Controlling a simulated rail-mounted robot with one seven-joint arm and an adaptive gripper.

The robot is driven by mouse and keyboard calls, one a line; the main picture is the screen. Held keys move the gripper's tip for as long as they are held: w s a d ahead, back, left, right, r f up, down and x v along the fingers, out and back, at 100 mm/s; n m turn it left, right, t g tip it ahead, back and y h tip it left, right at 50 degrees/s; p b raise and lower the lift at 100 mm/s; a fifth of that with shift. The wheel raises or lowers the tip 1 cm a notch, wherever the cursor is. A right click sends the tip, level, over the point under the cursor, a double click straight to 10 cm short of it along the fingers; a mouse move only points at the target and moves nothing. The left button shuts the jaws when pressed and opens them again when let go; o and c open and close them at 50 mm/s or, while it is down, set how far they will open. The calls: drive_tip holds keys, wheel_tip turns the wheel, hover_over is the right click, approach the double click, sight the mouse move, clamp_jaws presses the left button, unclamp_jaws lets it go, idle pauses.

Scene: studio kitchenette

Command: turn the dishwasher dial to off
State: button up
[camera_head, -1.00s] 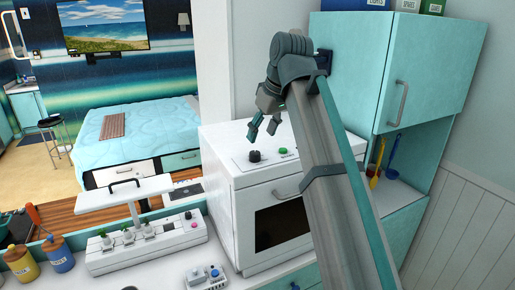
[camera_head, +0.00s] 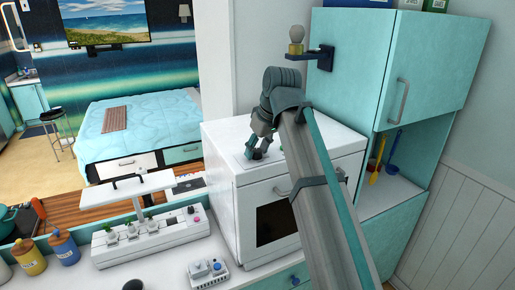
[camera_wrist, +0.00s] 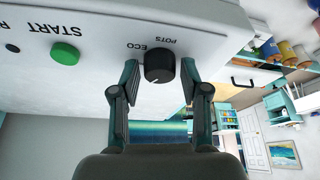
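The dishwasher (camera_head: 222,192) is a white box with a dark front window, standing on the counter. In the wrist view its black round dial (camera_wrist: 159,66) has a small pale pointer mark and the labels ECO and POTS beside it. A green START button (camera_wrist: 65,54) sits to the left of the dial there. My gripper (camera_wrist: 159,80) is open, with one finger on each side of the dial and visible gaps between. In the head view my gripper (camera_head: 254,152) reaches down to the dishwasher's top and largely hides the dial.
A teal cabinet (camera_head: 430,70) stands to the right, with a small bracket and bulb (camera_head: 296,40) on its side. A white plant unit (camera_head: 150,240), a small white control box (camera_head: 206,274) and jars (camera_head: 64,250) occupy the counter at left.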

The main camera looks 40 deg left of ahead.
clamp_jaws()
drive_tip(key=shift+n, duration=0.3)
drive_tip(key=n+g, duration=0.1)
drive_tip(key=n, duration=0.1)
drive_tip(key=shift+w+n, duration=0.15)
drive_tip(key=shift+n, duration=0.15)
drive_tip(key=shift+n+g+b, duration=0.5)
drive_tip(key=shift+n+g, duration=0.2)
drive_tip(key=shift+n, duration=0.7)
drive_tip(key=shift+o, duration=2.1)
unclamp_jaws()
